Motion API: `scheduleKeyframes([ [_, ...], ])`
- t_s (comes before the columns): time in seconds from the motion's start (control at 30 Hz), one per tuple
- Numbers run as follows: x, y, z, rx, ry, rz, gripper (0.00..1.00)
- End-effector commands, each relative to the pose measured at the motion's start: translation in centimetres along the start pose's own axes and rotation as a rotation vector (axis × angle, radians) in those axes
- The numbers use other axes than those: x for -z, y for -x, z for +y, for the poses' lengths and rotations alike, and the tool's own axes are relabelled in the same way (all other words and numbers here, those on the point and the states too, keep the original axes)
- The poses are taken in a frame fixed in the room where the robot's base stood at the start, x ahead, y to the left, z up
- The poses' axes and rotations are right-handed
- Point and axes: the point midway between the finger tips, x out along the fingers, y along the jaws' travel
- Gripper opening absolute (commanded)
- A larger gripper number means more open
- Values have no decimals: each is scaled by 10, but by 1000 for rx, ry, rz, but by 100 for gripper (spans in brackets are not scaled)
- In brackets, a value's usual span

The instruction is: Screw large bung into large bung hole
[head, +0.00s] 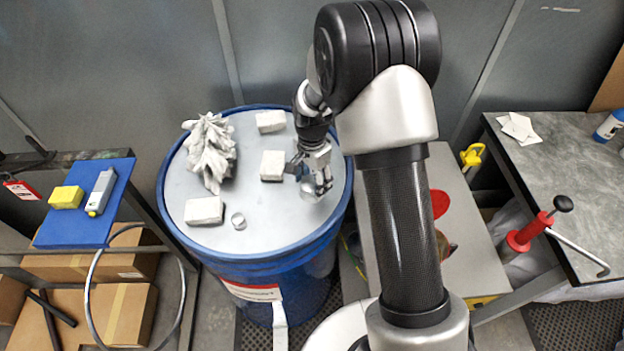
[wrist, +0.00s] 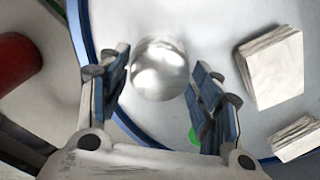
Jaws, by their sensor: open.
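The blue drum (head: 265,268) has a light grey top. A round, shiny metal piece, seemingly the large bung (wrist: 160,70), lies between and a little beyond my fingertips in the wrist view. It also shows as a short silver cylinder under my gripper (head: 318,170), near the drum's right rim, in the head view. My gripper is open over it, one finger on each side; whether either touches it I cannot tell. A second, smaller silver cylinder (head: 238,221) stands near the front of the top. I cannot make out the large bung hole.
White blocks (head: 204,211) and a crumpled grey-white cloth (head: 210,152) lie on the drum top. A blue board (head: 85,203) with a yellow block (head: 66,197) is at left. A grey worktable (head: 585,205) with a red-bodied tool (head: 528,233) is at right. The drum top's front middle is fairly clear.

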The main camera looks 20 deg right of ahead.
Motion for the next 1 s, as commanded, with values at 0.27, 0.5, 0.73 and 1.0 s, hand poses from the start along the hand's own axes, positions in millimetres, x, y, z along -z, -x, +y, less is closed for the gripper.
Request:
scheduleKeyframes([
  [0.27, -1, 0, 0, -1, 258, -1, 58],
  [0.5, -1, 0, 0, -1, 429, -1, 58],
  [0.73, -1, 0, 0, -1, 706, -2, 58],
  [1.0, -2, 0, 0, -1, 897, -2, 58],
])
